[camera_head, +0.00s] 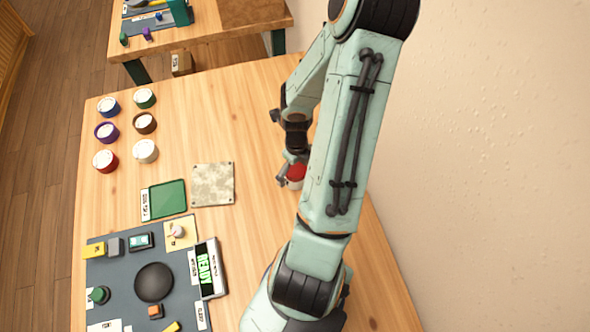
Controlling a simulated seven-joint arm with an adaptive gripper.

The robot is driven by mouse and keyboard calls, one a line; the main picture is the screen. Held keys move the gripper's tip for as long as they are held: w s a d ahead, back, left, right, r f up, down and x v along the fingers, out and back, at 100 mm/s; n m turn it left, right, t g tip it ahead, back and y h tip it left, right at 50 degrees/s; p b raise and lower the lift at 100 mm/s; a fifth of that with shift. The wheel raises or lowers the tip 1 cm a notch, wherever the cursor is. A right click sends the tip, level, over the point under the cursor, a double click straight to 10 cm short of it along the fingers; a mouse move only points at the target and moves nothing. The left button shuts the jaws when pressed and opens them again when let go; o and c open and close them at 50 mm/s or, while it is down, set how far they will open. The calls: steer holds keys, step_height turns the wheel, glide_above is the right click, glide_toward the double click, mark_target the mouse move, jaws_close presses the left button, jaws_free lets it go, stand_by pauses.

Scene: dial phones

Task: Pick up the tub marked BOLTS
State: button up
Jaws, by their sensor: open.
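Several small round tubs with white lids stand at the left of the wooden table: a blue tub (108,106), a green tub (145,98), a purple tub (106,132), a brown tub (145,123), a red tub (105,160) and a pale tub (145,151). The marks on their lids are too small to read, so I cannot tell which says BOLTS. My gripper (285,172) is open and low over the table, right of the tubs and well apart from them. A red-topped pale item (296,174) is right at it, partly hidden by my arm.
A stone-like square plate (213,184) and a green pad (164,199) lie mid-table. A grey mat (120,285) in front holds a black dome (154,282), small blocks and buttons. A display (208,268) reads READY. The table between tubs and gripper is clear. A wall stands at right.

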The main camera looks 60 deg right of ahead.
steer(key=shift+f, duration=0.15)
steer(key=c, duration=1.4)
